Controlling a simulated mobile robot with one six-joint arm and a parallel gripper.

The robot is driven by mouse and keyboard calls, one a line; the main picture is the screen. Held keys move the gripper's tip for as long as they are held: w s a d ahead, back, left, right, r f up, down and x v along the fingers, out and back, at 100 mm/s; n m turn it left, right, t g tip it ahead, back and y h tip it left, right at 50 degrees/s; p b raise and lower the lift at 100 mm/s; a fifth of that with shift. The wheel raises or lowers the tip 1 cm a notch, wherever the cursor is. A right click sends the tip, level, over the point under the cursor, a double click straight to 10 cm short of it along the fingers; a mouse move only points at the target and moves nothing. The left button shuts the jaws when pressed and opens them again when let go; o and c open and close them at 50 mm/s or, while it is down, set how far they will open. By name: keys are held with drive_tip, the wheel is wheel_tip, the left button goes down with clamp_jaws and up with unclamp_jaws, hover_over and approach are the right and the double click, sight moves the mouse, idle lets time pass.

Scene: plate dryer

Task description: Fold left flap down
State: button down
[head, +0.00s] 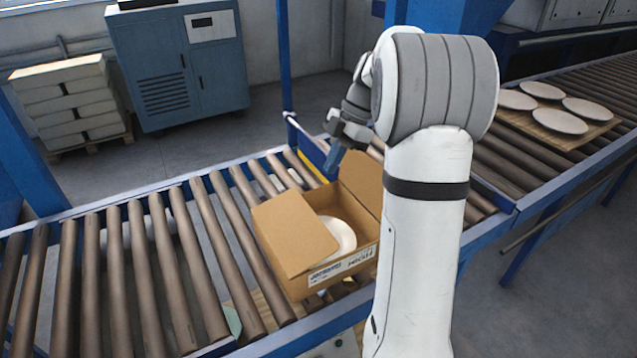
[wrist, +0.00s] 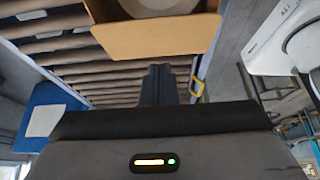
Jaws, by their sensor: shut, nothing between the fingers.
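An open cardboard box (head: 318,285) sits on the roller conveyor in the head view. Its left flap (head: 285,232) slants inward over the left part of the opening. A white plate (head: 342,234) lies inside, partly hidden by that flap. Another flap (head: 362,180) stands up at the back right, partly behind my arm. My gripper (head: 333,160) is above the conveyor beyond the box's far side, apart from the box. In the wrist view my gripper (wrist: 158,85) is shut and empty, with a tan box flap (wrist: 155,38) ahead of the fingertips.
The roller conveyor (head: 160,270) runs left of the box with bare rollers. A thin blue post (head: 285,65) rises near my gripper. Several plates lie on a board (head: 590,132) at the right. A blue cabinet (head: 180,75) and stacked boxes (head: 70,100) stand behind.

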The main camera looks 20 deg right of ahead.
drive_tip(key=r, duration=0.1)
drive_tip(key=h+p, duration=0.3)
drive_tip(key=p, duration=0.4)
hover_over(310, 215)
drive_tip(key=x, duration=0.2)
drive_tip(key=d+x, duration=0.1)
drive_tip(key=x, duration=0.5)
drive_tip(key=shift+w+d+f, duration=0.25)
drive_tip(key=shift+d+f, duration=0.05)
drive_tip(key=shift+w+d+f, duration=0.1)
drive_tip(key=shift+d+f, duration=0.1)
drive_tip(key=shift+f, duration=0.9)
drive_tip(key=shift+d+f, duration=0.15)
drive_tip(key=shift+f, duration=0.95)
